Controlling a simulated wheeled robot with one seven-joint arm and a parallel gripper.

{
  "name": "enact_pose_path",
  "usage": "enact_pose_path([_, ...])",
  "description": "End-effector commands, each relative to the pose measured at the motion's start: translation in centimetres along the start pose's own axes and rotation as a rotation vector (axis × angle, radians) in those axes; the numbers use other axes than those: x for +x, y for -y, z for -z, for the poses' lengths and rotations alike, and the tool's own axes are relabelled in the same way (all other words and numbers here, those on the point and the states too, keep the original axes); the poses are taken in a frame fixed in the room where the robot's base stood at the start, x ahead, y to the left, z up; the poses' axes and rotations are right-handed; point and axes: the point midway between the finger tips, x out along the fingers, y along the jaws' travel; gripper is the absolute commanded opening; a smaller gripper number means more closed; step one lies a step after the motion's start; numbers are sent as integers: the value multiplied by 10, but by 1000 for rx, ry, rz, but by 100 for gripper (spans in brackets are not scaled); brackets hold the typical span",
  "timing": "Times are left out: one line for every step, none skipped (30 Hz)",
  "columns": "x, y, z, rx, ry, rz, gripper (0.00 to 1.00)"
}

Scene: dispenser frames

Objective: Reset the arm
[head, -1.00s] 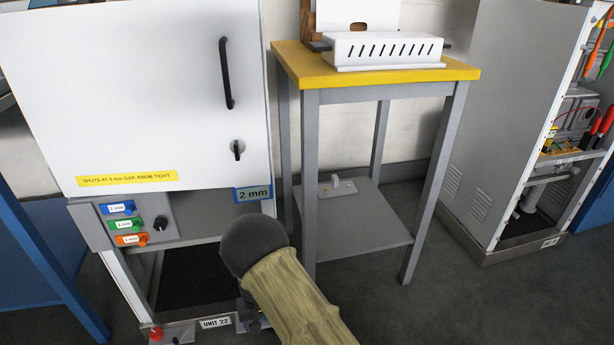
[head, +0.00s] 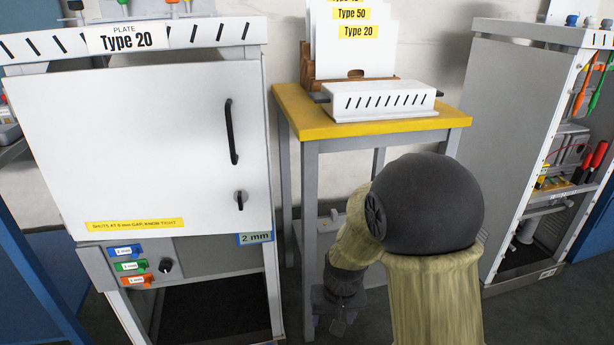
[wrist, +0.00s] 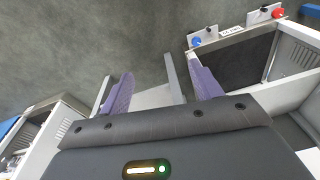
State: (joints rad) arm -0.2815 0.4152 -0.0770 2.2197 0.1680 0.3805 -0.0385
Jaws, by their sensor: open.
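My arm, in a tan sleeve with a dark grey joint, rises at the right of centre in the head view and folds back toward the left. My gripper (head: 335,320) hangs low in front of the yellow-topped table, small and dark, pointing down. In the wrist view its two purple fingers (wrist: 160,88) stand wide apart with nothing held between them. A grey-white part of the table shows beyond and between them.
The white cabinet (head: 125,140) with a closed door stands at left. The yellow-topped table (head: 290,110) carries a slotted white box (head: 378,102) and upright plates (head: 352,55). An open tool cabinet (head: 500,120) stands at right. Grey floor (wrist: 90,40) is clear beyond the fingers.

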Motion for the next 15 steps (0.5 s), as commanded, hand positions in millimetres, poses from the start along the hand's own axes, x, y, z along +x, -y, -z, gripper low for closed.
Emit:
enact_pose_path([-26,-12,-9,17,-17,-2,64])
enact_pose_path([-36,-19,-14,25,-25,-5,64])
enact_pose_path([-48,-27,-22,34,-34,-9,64])
enact_pose_path([-57,-32,-28,40,-41,-12,64])
enact_pose_path([-64,-37,-34,46,-47,-15,64])
enact_pose_path([-73,-43,-41,51,-54,-20,64])
enact_pose_path([-79,-47,-46,55,-60,-23,64])
enact_pose_path([-85,-50,-52,60,-64,-26,64])
enact_pose_path([-92,-55,-58,64,-71,-31,64])
enact_pose_path([-96,-58,-62,68,-75,-34,64])
enact_pose_path([-101,-61,-67,73,-79,-38,64])
enact_pose_path([-106,-64,-72,76,-84,-42,64])
enact_pose_path([-110,-67,-76,79,-88,-46,64])
enact_pose_path([-114,-69,-81,82,-92,-49,64])
enact_pose_path([-119,-71,-86,86,-98,-53,64])
